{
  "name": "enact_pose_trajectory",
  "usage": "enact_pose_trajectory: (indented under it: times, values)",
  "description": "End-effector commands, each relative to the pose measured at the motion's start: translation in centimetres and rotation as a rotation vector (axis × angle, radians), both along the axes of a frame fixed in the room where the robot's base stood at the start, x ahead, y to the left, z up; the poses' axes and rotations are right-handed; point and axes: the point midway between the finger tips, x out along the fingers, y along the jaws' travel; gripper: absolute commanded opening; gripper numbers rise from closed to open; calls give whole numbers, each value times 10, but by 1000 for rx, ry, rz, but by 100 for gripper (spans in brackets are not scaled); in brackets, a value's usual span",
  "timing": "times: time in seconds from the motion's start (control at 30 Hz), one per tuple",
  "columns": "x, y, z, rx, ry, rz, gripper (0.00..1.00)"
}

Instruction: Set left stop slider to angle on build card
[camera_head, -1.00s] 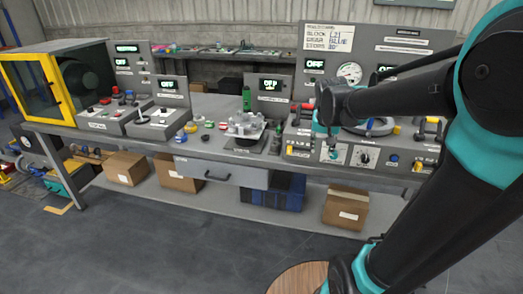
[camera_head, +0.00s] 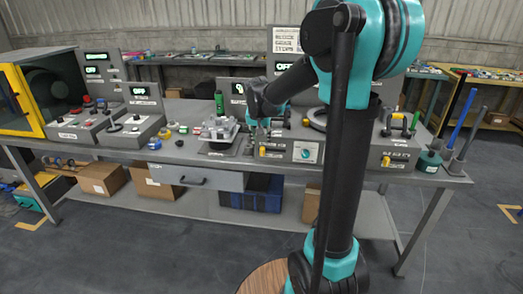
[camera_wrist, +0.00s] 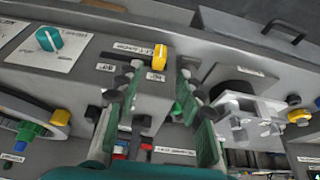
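A yellow slider handle (camera_wrist: 160,55) stands in a dark slot on a grey panel in the wrist view, beside small white labels. It also shows on the bench front in the head view (camera_head: 263,151). My gripper (camera_wrist: 157,82) is open, its two fingers spread on either side of the grey panel edge below the handle. The handle lies just beyond the fingertips, and I see no clear contact. In the head view my gripper (camera_head: 265,124) is small and partly hidden by my arm. The build card (camera_head: 286,40) is partly covered by my arm, its text too small to read surely.
A teal dial (camera_wrist: 48,38) is left of the slider in the wrist view. A grey fixture with metal parts (camera_wrist: 245,112) stands close to the right finger. The floor before the bench is clear.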

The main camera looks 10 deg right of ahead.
Motion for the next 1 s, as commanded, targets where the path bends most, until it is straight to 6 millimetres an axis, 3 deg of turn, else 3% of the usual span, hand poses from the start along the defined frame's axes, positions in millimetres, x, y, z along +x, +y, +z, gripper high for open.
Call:
enact_pose_trajectory:
  times: [0.2,0.4,0.83,1.0]
  values:
    - [15,-5,-37,0,0,0,38]
    - [23,-7,-58,1,0,0,38]
    - [26,-8,-66,0,0,0,38]
    - [26,-8,-66,0,0,1,19]
